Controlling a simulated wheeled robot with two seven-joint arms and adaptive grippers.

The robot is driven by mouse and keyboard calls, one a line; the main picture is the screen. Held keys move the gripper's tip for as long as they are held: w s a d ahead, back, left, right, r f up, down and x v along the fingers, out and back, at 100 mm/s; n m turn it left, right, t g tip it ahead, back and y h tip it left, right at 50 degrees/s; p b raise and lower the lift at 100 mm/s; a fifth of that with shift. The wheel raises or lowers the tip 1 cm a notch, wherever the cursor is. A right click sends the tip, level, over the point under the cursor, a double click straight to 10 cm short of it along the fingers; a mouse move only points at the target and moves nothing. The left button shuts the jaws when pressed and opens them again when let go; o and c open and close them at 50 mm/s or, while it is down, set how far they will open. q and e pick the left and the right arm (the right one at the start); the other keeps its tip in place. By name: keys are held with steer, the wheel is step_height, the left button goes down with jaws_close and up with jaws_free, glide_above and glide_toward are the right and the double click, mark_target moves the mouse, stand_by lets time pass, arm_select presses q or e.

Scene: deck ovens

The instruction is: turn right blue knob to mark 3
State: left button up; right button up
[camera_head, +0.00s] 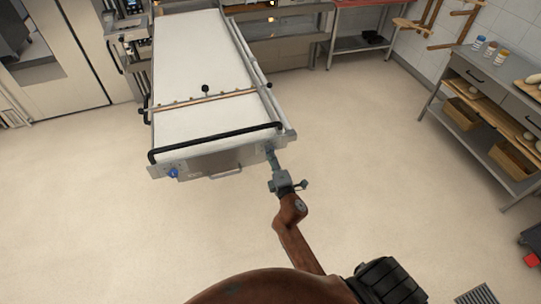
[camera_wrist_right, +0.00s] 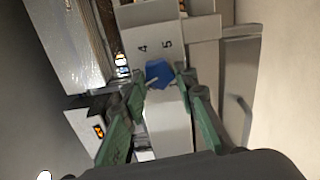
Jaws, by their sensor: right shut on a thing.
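The right blue knob (camera_wrist_right: 160,73) sits between the fingertips of my right gripper (camera_wrist_right: 160,78) in the right wrist view. The green fingers are shut on it from both sides. Marks 4 and 5 are readable on the pale panel (camera_wrist_right: 160,40) beside the knob; I cannot make out mark 3 or the knob's pointer. In the head view, my right gripper (camera_head: 270,156) reaches the right end of the machine's front panel and hides the knob there. Another blue knob (camera_head: 172,173) is at the left end of that panel. My left gripper is out of view.
The long white-topped machine (camera_head: 195,45) has a black bar (camera_head: 217,140) along its near end and a handle (camera_head: 226,175) on its front. A shelf bench (camera_head: 480,105) with jars stands at the right. The floor between is clear.

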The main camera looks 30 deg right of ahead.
steer(key=shift+r+m+p, duration=0.1)
steer(key=shift+m+p, duration=0.2)
steer(key=shift+m, duration=2)
steer(key=o, duration=1.2)
steer(key=shift+c, duration=0.2)
step_height(320, 180, up, 10)
